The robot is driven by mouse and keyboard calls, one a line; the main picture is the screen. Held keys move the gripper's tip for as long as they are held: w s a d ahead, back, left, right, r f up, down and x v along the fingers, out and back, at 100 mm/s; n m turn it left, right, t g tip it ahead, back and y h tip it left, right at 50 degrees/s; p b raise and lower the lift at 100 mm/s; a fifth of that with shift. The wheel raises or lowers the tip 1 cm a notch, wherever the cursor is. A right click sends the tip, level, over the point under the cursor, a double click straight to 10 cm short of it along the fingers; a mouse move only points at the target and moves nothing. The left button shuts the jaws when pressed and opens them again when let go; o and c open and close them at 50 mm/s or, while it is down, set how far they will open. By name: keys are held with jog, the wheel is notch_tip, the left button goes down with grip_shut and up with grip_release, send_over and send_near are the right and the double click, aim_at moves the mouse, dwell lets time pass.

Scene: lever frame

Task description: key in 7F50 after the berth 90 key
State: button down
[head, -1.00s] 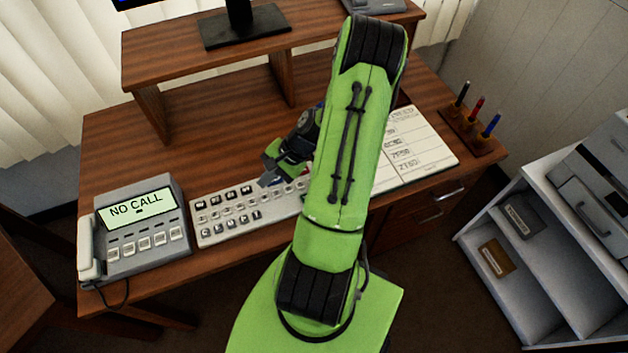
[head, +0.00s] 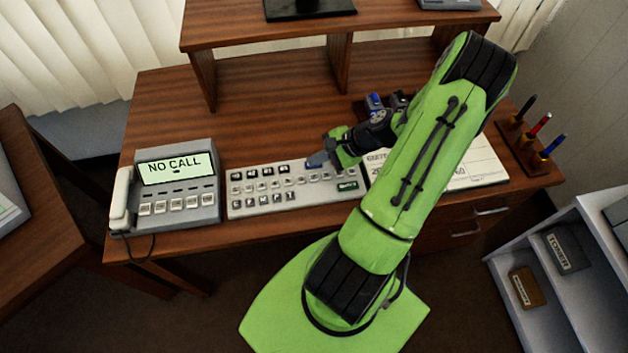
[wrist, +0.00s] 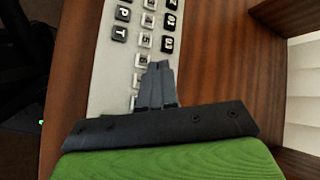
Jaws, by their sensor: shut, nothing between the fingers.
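The light grey keyboard (head: 240,208) lies on the desk, with dark keys in its upper left, rows of pale keys and a green key (head: 347,186) at its right end. My gripper (head: 314,163) is over the upper middle of the keyboard, its fingers together and empty. In the wrist view the shut fingers (wrist: 158,80) point along a column of pale keys, beside dark keys (wrist: 168,32). Whether the fingertips touch a key cannot be told. My arm covers part of an open book (head: 480,165) with written lines; only a few digits show, and the berth line cannot be read whole.
A desk phone (head: 180,205) left of the keyboard shows "NO CALL". A pen holder (head: 530,145) stands at the desk's right edge, and a raised shelf (head: 300,25) runs along the back. Bare desk lies behind the keyboard.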

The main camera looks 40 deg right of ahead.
aim_at(318, 178)
notch_tip(318, 178, down, 5)
jog(key=b, duration=0.3)
dwell(1.8)
jog(key=shift+f, duration=0.4)
jog(key=shift+f+b, duration=0.3)
jog(key=shift+b, duration=0.05)
dwell(0.4)
jog(key=shift+r+p, duration=0.85)
